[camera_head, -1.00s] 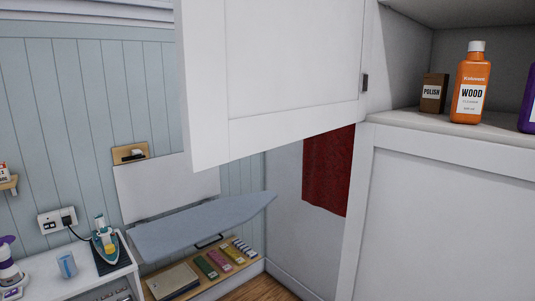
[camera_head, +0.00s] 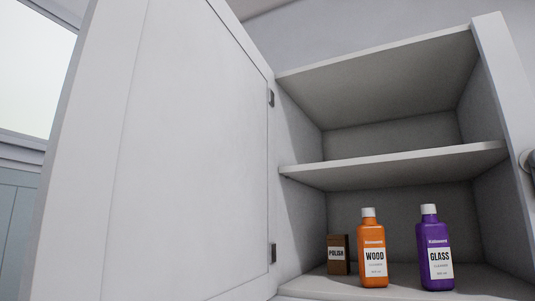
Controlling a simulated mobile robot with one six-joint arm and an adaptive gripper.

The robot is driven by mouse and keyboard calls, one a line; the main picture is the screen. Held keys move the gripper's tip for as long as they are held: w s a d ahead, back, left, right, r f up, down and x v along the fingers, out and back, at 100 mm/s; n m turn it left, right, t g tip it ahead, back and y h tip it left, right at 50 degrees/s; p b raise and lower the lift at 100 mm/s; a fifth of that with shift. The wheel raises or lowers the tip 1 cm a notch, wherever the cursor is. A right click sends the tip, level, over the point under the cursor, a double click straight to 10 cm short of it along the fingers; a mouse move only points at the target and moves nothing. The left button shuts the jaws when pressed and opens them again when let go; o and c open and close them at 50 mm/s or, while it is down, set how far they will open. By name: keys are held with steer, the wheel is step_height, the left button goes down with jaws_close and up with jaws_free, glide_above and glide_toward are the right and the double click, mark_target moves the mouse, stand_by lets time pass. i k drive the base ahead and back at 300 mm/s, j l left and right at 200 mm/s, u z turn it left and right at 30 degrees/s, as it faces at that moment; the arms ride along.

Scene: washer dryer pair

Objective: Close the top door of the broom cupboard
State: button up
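The top door (camera_head: 195,150) of the broom cupboard is a white panel standing wide open on the left. Its hinges (camera_head: 271,98) are on the side where it meets the cupboard. The open top compartment (camera_head: 390,90) shows to the right, with a middle shelf (camera_head: 400,163). No handle shows on the visible face of the door. My gripper is not in view.
On the compartment floor stand a brown polish box (camera_head: 338,254), an orange wood cleaner bottle (camera_head: 372,250) and a purple glass cleaner bottle (camera_head: 436,250). The upper shelf is empty. A rounded grey thing (camera_head: 530,160) shows at the right edge.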

mark_target(157, 182)
steer(key=j+z, duration=0.15)
steer(key=j, duration=0.3)
steer(key=j+z, duration=0.2)
steer(key=j, duration=0.25)
steer(key=k+j+z, duration=0.15)
steer(key=j, duration=0.3)
steer(key=j+z, duration=0.15)
steer(key=j, duration=0.35)
steer(key=k+j+z, duration=0.15)
steer(key=j, duration=0.25)
steer(key=j+u, duration=0.1)
steer(key=u, duration=0.4)
